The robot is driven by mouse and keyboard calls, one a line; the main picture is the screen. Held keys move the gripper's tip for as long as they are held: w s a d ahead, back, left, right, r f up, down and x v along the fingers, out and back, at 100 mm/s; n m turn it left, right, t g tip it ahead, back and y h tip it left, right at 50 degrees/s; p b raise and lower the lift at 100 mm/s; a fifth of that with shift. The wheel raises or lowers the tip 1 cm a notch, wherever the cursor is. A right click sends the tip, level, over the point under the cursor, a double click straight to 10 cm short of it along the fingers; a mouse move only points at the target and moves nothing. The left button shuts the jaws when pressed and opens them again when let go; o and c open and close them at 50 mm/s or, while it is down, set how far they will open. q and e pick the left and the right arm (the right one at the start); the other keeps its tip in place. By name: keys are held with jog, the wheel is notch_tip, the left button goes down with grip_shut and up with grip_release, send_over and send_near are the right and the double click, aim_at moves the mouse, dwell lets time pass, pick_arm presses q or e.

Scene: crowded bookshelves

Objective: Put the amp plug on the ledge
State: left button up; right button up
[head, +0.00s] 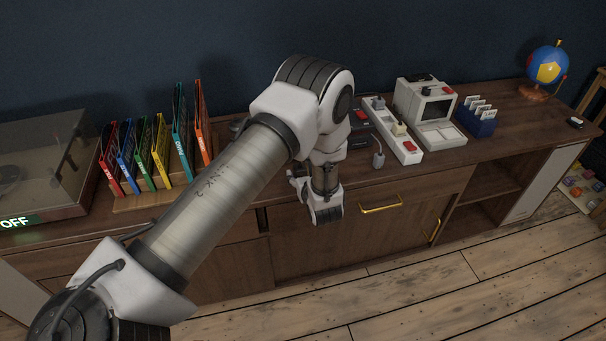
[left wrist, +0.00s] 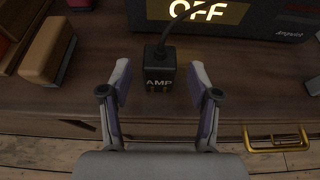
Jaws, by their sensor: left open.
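The amp plug (left wrist: 158,75), a small black block lettered AMP with a cable from its far side, lies on the wooden cabinet top in the left wrist view. In the head view I cannot make it out; my left arm covers that area. My left gripper (left wrist: 160,90) is open, one finger on each side of the plug with gaps between. In the head view the left gripper (head: 323,208) is at the cabinet's front edge. I cannot tell which surface is the ledge. My right gripper is not in view.
A black amplifier with a lit OFF sign (left wrist: 208,12) stands behind the plug. A white power strip (head: 393,130), a grey plug (head: 378,158) and a beige computer (head: 424,106) are to the right. Coloured folders (head: 159,138) stand left. A yellow handle (head: 381,208) juts from the cabinet front.

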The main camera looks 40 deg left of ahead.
pick_arm(q)
jog(key=v, duration=1.1)
jog(key=s+a+f+n+g, duration=0.1)
jog(key=s+f+n+g, duration=0.25)
jog(key=s, duration=0.35)
jog(key=s+a+f+n+g, duration=0.1)
jog(key=s+f+n+g, duration=0.1)
jog(key=s+f+g, duration=0.45)
jog(key=s+d+f+n+g+h, duration=0.25)
jog(key=s+d+n+h, duration=0.3)
jog(key=s, duration=0.35)
jog(key=s+d+f+n+g+h, duration=0.1)
jog(key=s+d+f+n+h, duration=0.2)
jog(key=s+d+n+h, duration=0.45)
jog(key=a+n+t+y, duration=0.1)
jog(key=n, duration=0.1)
jog(key=w+a+f+n+t+y, duration=0.1)
jog(key=a+n+t, duration=0.1)
jog(key=n, duration=0.1)
jog(key=a+n+t, duration=0.1)
jog(key=n, duration=0.2)
jog(key=shift+w+a+f+t+y+b, duration=0.15)
jog(key=shift+w+f+t+y+b, duration=0.05)
jog(key=shift+f+t+y+b, duration=0.2)
